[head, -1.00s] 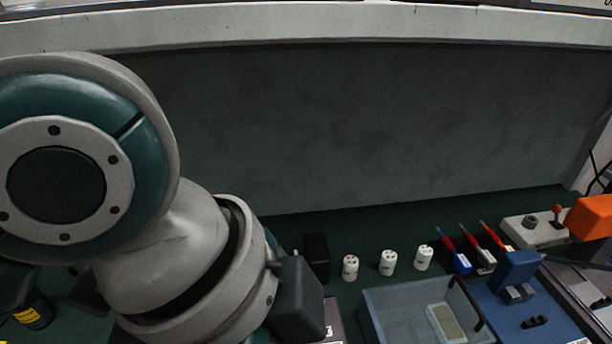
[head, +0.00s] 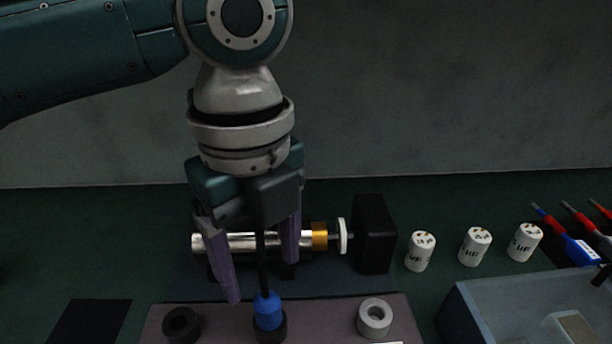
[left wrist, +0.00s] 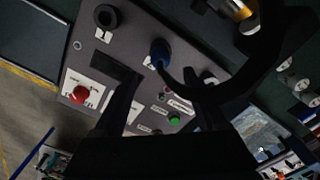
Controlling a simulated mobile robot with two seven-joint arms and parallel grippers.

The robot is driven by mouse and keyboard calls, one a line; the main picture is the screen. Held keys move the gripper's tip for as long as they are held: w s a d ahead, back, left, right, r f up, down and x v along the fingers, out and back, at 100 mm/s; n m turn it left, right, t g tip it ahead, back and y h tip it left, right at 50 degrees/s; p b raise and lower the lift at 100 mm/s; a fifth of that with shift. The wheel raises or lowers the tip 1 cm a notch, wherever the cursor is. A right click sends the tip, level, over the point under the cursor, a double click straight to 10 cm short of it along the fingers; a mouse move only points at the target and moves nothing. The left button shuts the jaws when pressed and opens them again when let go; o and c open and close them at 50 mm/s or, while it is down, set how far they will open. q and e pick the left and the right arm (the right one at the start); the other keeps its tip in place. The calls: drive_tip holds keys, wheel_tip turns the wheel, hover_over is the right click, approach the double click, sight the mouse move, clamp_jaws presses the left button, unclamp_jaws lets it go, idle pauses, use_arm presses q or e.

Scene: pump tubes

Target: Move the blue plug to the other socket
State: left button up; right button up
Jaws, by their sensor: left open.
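The blue plug (head: 268,309) stands upright in the middle black socket (head: 271,330) of a grey panel, with a black cable rising from its top. My left gripper (head: 262,280) is open, its purple fingers pointing down around the cable, just above or behind the plug; exact depth is unclear. A second black socket (head: 181,324) sits to the left and a light grey socket (head: 375,318) to the right; both look empty. The left wrist view shows the blue plug (left wrist: 159,57) and the left black socket (left wrist: 106,16). My right gripper is out of view.
A silver cylinder with a gold collar (head: 320,236) lies behind the panel, beside a black block (head: 375,234). The wrist view shows a red button (left wrist: 80,94) and green button (left wrist: 174,118).

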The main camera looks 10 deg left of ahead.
sight(267, 296)
use_arm(q)
wheel_tip(267, 296, down, 6)
drive_tip(key=shift+f+b, duration=0.25)
drive_tip(key=shift+b, duration=0.1)
clamp_jaws()
drive_tip(key=c, duration=0.6)
unclamp_jaws()
clamp_jaws()
drive_tip(key=shift+r+p, duration=0.7)
drive_tip(key=shift+p, duration=0.15)
idle(0.5)
drive_tip(key=shift+r+p, duration=2.1)
drive_tip(key=shift+p, duration=0.2)
